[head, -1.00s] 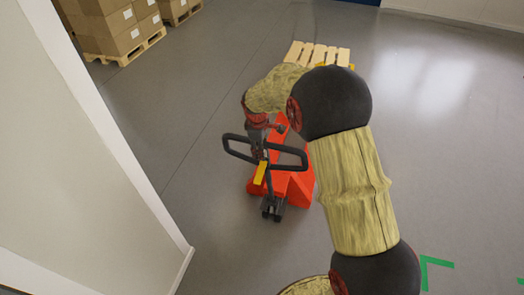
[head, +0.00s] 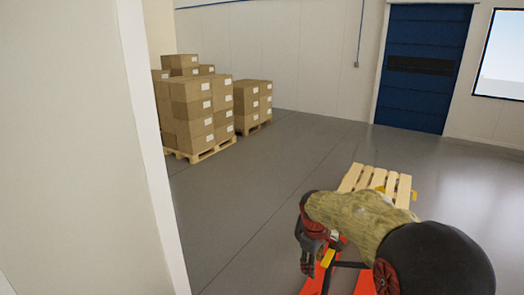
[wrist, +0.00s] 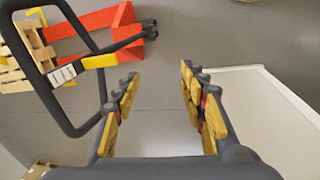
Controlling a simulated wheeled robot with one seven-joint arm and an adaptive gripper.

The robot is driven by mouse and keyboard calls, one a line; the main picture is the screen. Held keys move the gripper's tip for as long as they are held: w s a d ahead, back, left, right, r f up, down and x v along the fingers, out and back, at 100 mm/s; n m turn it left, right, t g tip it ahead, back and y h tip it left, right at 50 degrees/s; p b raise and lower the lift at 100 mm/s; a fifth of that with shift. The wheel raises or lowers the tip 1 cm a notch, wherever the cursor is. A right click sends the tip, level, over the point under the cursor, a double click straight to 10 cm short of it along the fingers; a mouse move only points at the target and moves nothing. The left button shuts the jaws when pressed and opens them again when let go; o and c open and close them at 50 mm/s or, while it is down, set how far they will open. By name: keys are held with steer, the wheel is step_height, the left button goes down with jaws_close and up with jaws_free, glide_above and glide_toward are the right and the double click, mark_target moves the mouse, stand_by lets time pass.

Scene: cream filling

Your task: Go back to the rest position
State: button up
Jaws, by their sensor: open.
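My gripper (wrist: 160,110) is open and empty in the wrist view, with bare grey floor showing between its yellow-padded fingers. In the head view my gripper (head: 309,258) hangs at the end of my arm in the lower middle, in front of the orange pallet jack (head: 364,284). In the wrist view the jack's black loop handle (wrist: 78,65) shows at the upper left, beside the left finger. I cannot tell whether they touch, but no part of the handle lies between the fingers. My arm hides much of the jack in the head view.
A white wall (head: 85,150) stands close on the left; its edge also shows at the right of the wrist view (wrist: 262,110). A wooden pallet (head: 376,183) lies beyond the jack. Stacked boxes (head: 190,108) stand at the back left. A blue door (head: 425,80) closes the back wall. The floor between is clear.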

steer(key=s+f+m+t+b, duration=0.1)
steer(key=s+f+m+b, duration=0.1)
steer(key=s+b, duration=0.5)
steer(key=s+f+m+t+b, duration=0.1)
steer(key=s+m+b, duration=0.3)
steer(key=s, duration=1.1)
steer(key=s+f+m+t+y+b, duration=0.1)
steer(key=s+f+m+b, duration=0.1)
steer(key=s+b, duration=0.7)
steer(key=s+m, duration=0.1)
steer(key=s, duration=0.2)
steer(key=shift+f+m+t+b, duration=0.3)
steer(key=shift+f+t, duration=0.05)
steer(key=shift+t, duration=0.05)
